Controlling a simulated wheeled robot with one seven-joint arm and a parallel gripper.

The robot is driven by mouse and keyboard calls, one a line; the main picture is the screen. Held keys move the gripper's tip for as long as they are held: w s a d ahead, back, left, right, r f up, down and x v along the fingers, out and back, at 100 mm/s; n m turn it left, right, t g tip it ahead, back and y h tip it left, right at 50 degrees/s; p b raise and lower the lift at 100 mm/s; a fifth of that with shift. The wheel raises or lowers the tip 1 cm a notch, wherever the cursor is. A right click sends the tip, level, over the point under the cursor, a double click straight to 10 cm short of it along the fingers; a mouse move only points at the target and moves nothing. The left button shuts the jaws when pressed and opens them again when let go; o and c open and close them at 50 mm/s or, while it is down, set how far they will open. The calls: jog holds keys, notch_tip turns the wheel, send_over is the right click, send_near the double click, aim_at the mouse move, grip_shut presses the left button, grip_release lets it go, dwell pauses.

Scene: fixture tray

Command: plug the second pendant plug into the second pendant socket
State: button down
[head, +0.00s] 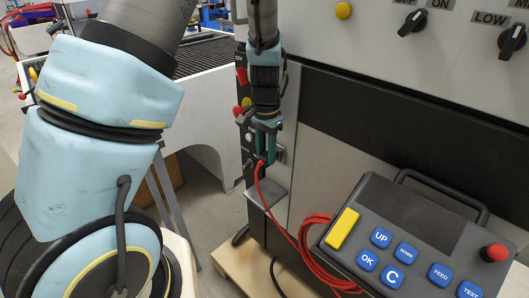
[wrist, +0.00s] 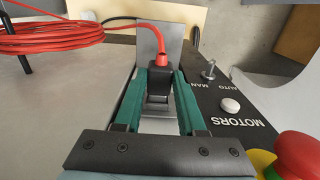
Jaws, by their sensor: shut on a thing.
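My gripper (head: 266,148) is at the side of the machine, in the upper middle of the head view. In the wrist view my gripper (wrist: 161,76) has its two green fingers closed on both sides of a black plug (wrist: 160,84). A red cable (wrist: 162,48) leaves the plug's far end and bends left. In the head view the red cable (head: 260,178) hangs below the fingers. I cannot make out a socket opening, or whether the plug is seated in anything.
A grey metal bracket (head: 266,192) stands just below the gripper. A control pendant (head: 405,240) with blue buttons is at lower right, beside coiled red cable (head: 314,243). In the wrist view, a toggle switch (wrist: 209,70), a white button (wrist: 230,105) and a red knob (wrist: 299,154) are close on the right.

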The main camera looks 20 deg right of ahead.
jog(key=shift+w+d, duration=0.1)
jog(key=shift+d, duration=0.1)
jog(key=shift+c, duration=2.1)
grip_release()
notch_tip(320, 180, up, 11)
jog(key=b, duration=0.1)
jog(key=shift+f, duration=0.1)
